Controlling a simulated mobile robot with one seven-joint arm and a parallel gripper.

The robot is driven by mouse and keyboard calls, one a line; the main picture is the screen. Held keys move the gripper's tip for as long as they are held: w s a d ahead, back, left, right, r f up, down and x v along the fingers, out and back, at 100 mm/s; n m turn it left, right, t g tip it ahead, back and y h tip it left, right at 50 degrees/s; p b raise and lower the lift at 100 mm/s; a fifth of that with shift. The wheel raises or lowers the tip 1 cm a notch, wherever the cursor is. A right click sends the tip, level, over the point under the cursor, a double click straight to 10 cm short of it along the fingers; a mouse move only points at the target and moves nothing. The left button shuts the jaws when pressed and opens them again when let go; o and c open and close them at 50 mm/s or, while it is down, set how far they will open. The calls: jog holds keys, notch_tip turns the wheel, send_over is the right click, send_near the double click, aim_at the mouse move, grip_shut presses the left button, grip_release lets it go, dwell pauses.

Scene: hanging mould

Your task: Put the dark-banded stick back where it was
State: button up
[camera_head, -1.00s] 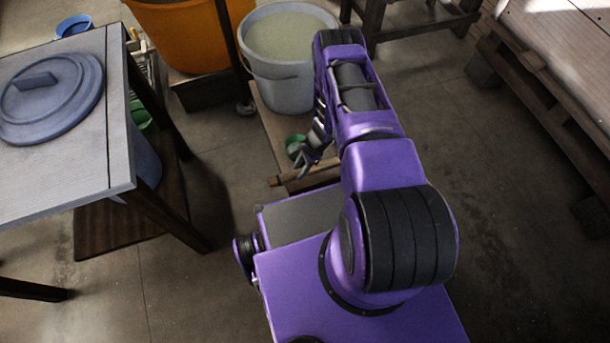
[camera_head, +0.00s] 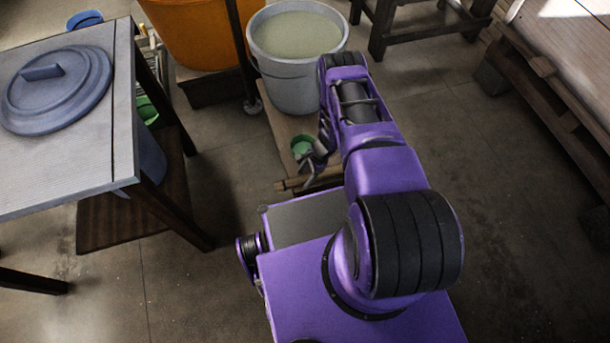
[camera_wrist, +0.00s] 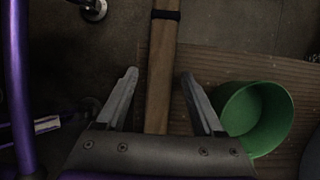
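The dark-banded stick (camera_wrist: 161,70) is a flat wooden strip with a black band near the top of the wrist view. It runs upright through the middle of that picture, between the two fingers of my gripper (camera_wrist: 159,73). The fingers are apart, with a visible gap on each side of the stick. I cannot tell how far below the fingertips it lies. In the head view my gripper (camera_head: 314,163) hangs over the front of a low wooden platform (camera_head: 277,120), beside a green cup (camera_head: 301,145).
The green cup (camera_wrist: 255,117) is close to the right finger. A grey bucket of cloudy liquid (camera_head: 297,80) stands behind my gripper, with an orange tub (camera_head: 195,35) to its left. A table with a round lid (camera_head: 57,90) is at the left.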

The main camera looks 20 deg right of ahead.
jog(key=p+v, duration=0.2)
jog(key=v, duration=1)
jog(key=shift+r, duration=0.15)
